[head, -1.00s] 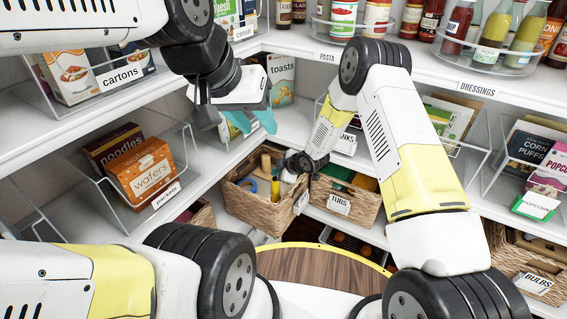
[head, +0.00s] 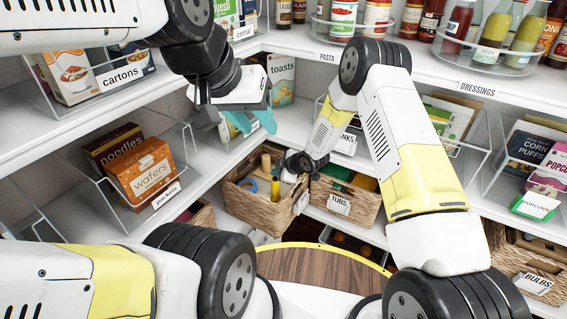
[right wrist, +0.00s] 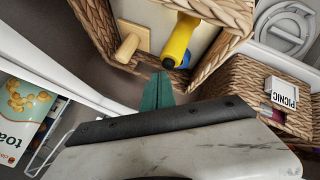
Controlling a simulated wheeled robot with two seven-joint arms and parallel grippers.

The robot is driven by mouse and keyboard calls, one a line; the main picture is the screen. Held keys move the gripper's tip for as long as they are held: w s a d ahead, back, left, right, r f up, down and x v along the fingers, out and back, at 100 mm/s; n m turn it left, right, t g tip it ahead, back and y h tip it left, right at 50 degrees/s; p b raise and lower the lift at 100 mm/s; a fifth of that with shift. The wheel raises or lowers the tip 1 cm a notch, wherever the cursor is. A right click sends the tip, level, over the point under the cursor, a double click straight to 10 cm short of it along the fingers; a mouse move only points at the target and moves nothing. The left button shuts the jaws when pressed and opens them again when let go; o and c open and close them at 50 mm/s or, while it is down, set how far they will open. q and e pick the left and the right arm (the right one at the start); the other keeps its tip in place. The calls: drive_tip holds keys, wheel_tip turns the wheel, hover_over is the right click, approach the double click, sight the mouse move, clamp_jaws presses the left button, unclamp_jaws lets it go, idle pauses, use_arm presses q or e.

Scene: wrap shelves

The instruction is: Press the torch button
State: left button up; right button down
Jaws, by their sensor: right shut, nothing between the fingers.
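A yellow torch (head: 275,189) stands in a wicker basket (head: 243,208) on the lower corner shelf. In the head view the right wrist hangs beside the basket and the fingertips are hidden. My left gripper (head: 258,122) is high at the left shelf, its teal fingers seen side-on.
A wooden-handled item (right wrist: 128,46) lies beside the torch in the basket. A TUBS basket (head: 345,206) stands close on the right. A wafers box (head: 150,172) is on the left shelf. The upper shelf edge overhangs the baskets.

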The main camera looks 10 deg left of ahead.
drive_tip(key=shift+f, duration=0.1)
idle(0.4)
drive_tip(key=shift+f, duration=0.35)
drive_tip(key=shift+r, duration=0.5)
drive_tip(key=shift+r, duration=3)
